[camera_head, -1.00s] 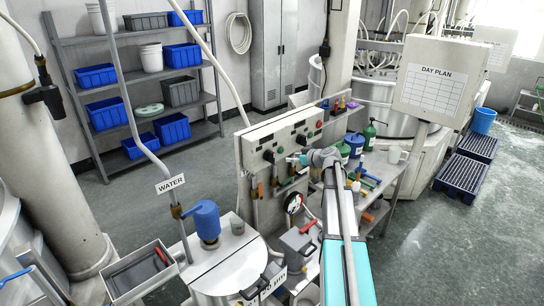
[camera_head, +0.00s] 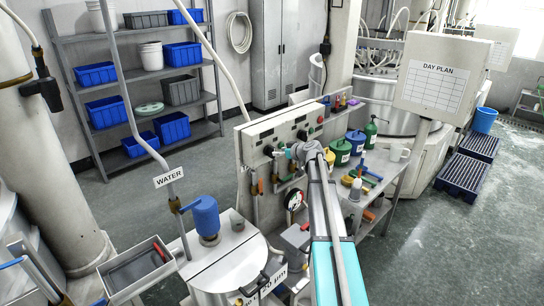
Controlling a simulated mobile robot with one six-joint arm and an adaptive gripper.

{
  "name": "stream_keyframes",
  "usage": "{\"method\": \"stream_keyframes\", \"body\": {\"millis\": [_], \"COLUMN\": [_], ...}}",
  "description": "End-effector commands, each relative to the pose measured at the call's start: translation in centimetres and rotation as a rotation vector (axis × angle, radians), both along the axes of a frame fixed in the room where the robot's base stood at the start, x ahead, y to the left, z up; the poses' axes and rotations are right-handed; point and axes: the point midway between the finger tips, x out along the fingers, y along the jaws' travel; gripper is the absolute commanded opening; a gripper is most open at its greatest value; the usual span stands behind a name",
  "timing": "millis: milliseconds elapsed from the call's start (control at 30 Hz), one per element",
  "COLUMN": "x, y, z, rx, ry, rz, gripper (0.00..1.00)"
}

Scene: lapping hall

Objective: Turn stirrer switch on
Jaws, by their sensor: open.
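A pale control panel (camera_head: 283,133) stands upright at the middle of the view, with dark knobs on its face. One dark knob (camera_head: 268,151) is at its lower left and another (camera_head: 302,135) is further right. I cannot read their labels, so I cannot tell which is the stirrer switch or how it is set. A blue stirrer motor (camera_head: 205,215) sits on the lidded tank at lower left. My gripper (camera_head: 282,154) is open in front of the panel, close to the lower-left knob; contact cannot be told. My arm hides part of the panel's right side.
A side table (camera_head: 398,172) with several coloured bottles and cans stands right of the panel. Hanging tools and a gauge (camera_head: 295,199) are below the panel. A grey tray (camera_head: 135,270) is at lower left. A day plan board (camera_head: 440,80) stands at right.

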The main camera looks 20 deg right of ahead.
Motion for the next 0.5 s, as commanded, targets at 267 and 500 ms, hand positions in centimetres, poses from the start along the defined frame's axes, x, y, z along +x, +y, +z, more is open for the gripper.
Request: {"method": "stream_keyframes", "body": {"millis": [267,500], "x": [3.4,4.5], "y": [1.1,1.6], "z": [-1.6,-2.0], "rx": [-0.002,-0.001], "ry": [-0.001,0.0], "rz": [0.001,-0.001], "gripper": [0.6,0.6]}}
